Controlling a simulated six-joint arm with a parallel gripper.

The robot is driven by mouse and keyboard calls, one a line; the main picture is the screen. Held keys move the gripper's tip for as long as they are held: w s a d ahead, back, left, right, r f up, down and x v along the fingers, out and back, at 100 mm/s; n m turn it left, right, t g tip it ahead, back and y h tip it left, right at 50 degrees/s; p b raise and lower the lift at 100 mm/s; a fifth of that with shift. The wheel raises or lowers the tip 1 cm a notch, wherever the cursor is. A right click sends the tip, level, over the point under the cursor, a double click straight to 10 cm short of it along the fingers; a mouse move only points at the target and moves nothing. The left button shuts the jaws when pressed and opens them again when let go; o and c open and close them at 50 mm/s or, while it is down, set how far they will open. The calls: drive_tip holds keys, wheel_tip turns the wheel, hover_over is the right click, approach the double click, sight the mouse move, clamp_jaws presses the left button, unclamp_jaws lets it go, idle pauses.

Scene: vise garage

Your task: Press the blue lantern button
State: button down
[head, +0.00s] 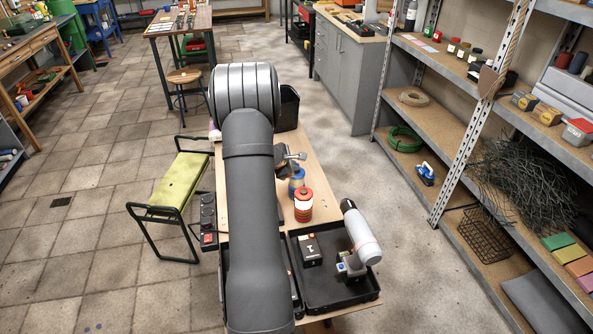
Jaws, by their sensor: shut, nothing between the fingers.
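The blue lantern (296,186) stands on the wooden table just right of my arm, behind the red lantern. Only part of it shows, and its button cannot be made out. The red lantern (303,207) has a pale middle band and stands upright in front of it. My thick dark grey arm covers the middle of the table.
A black tray (325,303) at the table's front right holds a black box (309,250) and a grey-and-black cylindrical tool (362,235). A dark bin (289,108) stands at the table's far end. A green bench (170,190) is at left, shelves at right. Bare tabletop (312,172) shows right of the lanterns.

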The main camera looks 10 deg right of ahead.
drive_tip(key=shift+r, duration=0.85)
drive_tip(key=shift+r, duration=2.5)
wheel_tip(320, 180, up, 4)
drive_tip(key=shift+a+f, duration=0.1)
drive_tip(key=shift+f, duration=0.15)
